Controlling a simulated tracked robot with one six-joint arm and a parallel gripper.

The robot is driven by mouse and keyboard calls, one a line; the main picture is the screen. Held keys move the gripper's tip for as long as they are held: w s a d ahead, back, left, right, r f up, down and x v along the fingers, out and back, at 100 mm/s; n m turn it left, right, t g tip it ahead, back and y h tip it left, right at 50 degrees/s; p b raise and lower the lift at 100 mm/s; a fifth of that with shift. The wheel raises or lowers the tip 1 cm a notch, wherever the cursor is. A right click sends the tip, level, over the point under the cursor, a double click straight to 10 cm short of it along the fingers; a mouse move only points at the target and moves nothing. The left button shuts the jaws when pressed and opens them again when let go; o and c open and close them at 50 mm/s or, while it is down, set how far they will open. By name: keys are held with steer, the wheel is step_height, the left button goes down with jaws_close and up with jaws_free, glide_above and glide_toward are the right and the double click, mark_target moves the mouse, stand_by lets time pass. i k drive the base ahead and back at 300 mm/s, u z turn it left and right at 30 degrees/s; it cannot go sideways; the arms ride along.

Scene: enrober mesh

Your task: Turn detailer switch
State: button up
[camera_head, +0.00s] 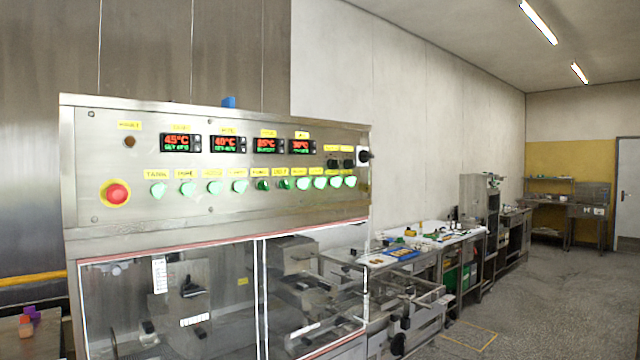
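The control panel (140,222) of the enrober, a brushed steel box, fills the left and middle of the head view. A row of green switches runs along it, from the leftmost one (158,189) to the rightmost one (350,182), with yellow labels above. The labels are too small to read surely, so I cannot tell which switch is the detailer switch. Two black knobs (341,163) sit above the row's right end. My gripper is not in view.
A red emergency button (117,194) on a yellow ring sits at the panel's left. Lit temperature displays (228,144) line its top. Clear guard windows (170,300) are below. A cluttered worktable (430,243) stands behind right. The floor (540,300) at right is open.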

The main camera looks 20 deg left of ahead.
mark_target(336, 181)
steer(key=u, duration=0.35)
steer(key=i, duration=0.65)
steer(key=u, duration=0.75)
steer(key=i, duration=0.6)
steer(key=u, duration=0.75)
steer(key=i, duration=0.5)
steer(key=u, duration=0.25)
